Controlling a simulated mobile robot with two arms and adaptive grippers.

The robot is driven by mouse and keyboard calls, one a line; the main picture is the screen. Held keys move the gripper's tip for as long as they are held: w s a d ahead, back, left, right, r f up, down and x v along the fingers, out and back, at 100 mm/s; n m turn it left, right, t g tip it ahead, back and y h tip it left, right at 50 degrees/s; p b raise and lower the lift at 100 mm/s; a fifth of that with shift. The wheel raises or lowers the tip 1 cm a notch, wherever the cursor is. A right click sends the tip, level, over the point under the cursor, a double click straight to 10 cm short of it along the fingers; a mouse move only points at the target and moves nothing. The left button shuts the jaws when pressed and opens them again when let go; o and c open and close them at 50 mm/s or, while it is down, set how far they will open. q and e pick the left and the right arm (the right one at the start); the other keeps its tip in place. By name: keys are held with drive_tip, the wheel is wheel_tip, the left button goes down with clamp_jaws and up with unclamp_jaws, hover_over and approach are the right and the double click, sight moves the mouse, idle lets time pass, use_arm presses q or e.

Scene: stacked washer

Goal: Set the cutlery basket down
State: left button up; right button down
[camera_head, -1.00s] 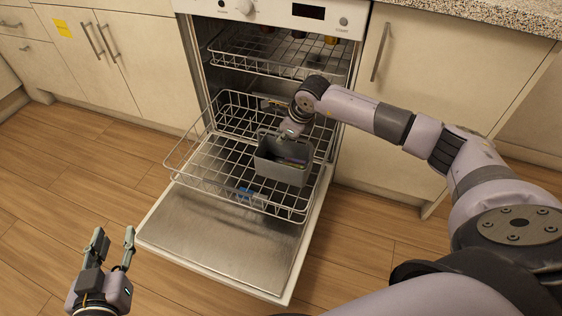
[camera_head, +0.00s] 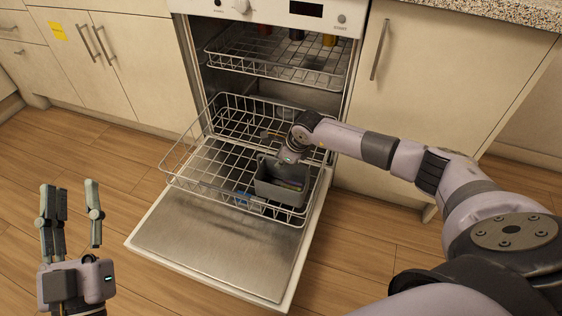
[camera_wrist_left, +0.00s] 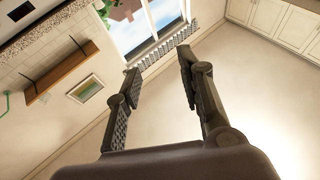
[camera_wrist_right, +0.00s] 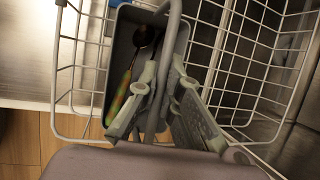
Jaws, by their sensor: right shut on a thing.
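The grey cutlery basket (camera_head: 281,184) is in the front right part of the pulled-out lower rack (camera_head: 205,166) of the dishwasher. In the right wrist view the basket (camera_wrist_right: 121,52) holds a dark spoon and a piece with a green and orange handle. My right gripper (camera_wrist_right: 160,103) is shut on the basket's handle, which runs between its fingers. Whether the basket's bottom touches the rack wires is hidden. My left gripper (camera_head: 72,205) is open and empty, at the lower left over the floor; it also shows open in the left wrist view (camera_wrist_left: 158,72).
The dishwasher door (camera_head: 215,246) lies open below the rack. The upper rack (camera_head: 280,58) holds several coloured items at the back. A small blue item (camera_head: 243,199) shows by the basket. Cabinets stand on both sides. The rack's left part is empty.

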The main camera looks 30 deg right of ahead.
drive_tip(key=c, duration=2.2)
unclamp_jaws()
drive_tip(key=shift+c, duration=0.2)
drive_tip(key=o, duration=0.5)
drive_tip(key=shift+c, duration=0.2)
